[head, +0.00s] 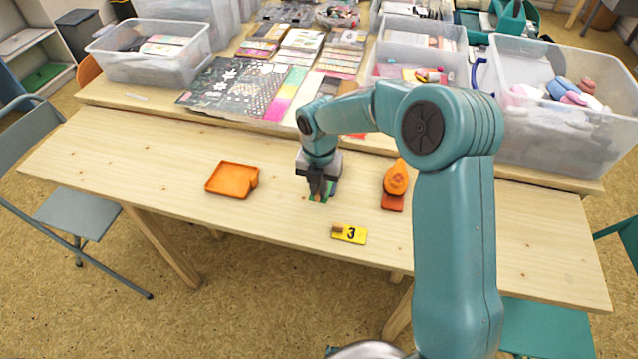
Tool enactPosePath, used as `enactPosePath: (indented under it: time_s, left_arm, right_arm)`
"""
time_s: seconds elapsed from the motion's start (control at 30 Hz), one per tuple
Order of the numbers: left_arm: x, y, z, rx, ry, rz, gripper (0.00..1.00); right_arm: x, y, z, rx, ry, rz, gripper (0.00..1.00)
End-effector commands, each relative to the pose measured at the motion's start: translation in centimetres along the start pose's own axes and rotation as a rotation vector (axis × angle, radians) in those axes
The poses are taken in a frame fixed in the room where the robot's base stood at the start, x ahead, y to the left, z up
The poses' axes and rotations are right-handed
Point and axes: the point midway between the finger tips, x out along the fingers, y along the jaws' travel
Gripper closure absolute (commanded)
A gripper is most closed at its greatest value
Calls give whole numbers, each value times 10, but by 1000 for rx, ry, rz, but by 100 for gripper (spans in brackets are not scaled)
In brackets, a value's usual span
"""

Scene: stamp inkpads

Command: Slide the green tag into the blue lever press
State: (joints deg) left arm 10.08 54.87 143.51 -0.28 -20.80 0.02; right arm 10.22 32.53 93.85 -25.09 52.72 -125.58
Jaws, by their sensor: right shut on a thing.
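My right gripper (317,196) points down at the middle of the near table and is shut on a small green piece, which looks like the green tag (329,197). Some dark blue shows at its right edge; the fingers hide much of it, and I cannot tell whether it touches the table. No clearly blue lever press is visible. An orange device with a rounded upper part (396,178) stands on a red-orange base to the right of the gripper, apart from it. My left gripper is out of view.
An orange tray (212,187) lies left of the gripper. A yellow tag marked 3 (352,235) lies near the table's front edge. Clear bins and colourful sheets (240,85) fill the table behind. The left part of the near table (120,160) is clear.

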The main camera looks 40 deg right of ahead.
Motion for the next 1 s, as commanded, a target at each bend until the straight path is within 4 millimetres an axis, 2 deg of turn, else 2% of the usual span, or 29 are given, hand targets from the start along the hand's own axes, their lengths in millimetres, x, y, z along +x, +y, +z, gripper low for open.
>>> enactPosePath:
  time_s: [0.57,1.0]
  left_arm:
    - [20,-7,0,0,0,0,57]
    - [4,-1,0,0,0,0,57]
  right_arm:
    - [34,0,0,1,1,-1,100]
    - [31,0,24,2,0,0,100]
